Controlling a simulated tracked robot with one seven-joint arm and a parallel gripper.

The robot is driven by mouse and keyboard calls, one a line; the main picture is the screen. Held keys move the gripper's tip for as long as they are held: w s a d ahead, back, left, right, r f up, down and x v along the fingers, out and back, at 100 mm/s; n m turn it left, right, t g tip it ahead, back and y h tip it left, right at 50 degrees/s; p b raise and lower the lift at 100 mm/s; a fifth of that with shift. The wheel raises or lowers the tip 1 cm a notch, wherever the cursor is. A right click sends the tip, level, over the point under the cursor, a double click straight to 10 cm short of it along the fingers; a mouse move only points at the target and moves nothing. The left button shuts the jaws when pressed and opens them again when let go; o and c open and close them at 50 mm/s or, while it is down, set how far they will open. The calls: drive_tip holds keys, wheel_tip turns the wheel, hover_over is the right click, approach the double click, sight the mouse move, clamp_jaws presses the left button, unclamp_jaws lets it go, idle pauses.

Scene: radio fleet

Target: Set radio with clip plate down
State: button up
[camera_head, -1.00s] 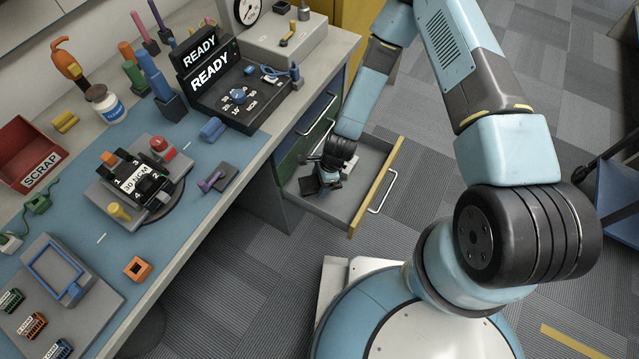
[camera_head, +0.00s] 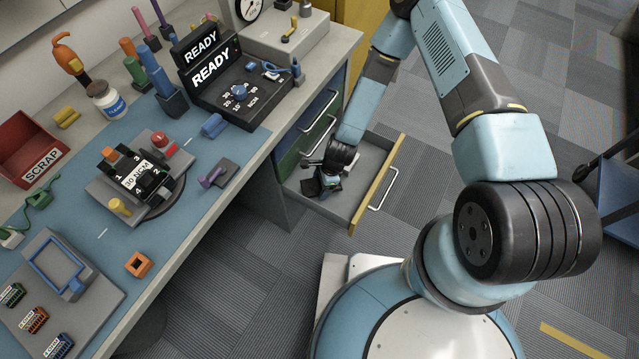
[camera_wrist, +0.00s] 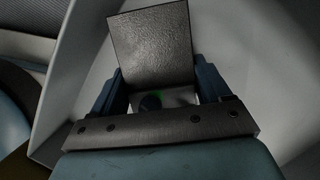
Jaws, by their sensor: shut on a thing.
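My gripper (camera_head: 326,180) is low inside the open drawer below the bench. In the wrist view my gripper (camera_wrist: 160,86) has its two blue fingers on either side of a dark, textured rectangular piece, the radio with clip plate (camera_wrist: 150,45). Its flat plate stands out beyond the fingers. A small green glow shows between the fingers below it. In the head view the held radio is a small dark shape (camera_head: 327,188), mostly hidden by my wrist. I cannot tell whether it touches the drawer floor.
The drawer (camera_head: 368,182) has a yellow front edge and grey floor, with bare floor at its right.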

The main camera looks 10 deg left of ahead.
drive_tip(key=o, duration=1.4)
drive_tip(key=shift+c, duration=0.2)
drive_tip(key=shift+r, duration=0.65)
drive_tip(key=v, duration=1.1)
drive_tip(key=shift+r, duration=0.4)
drive_tip(key=shift+w+d, duration=0.1)
drive_tip(key=shift+d, duration=0.05)
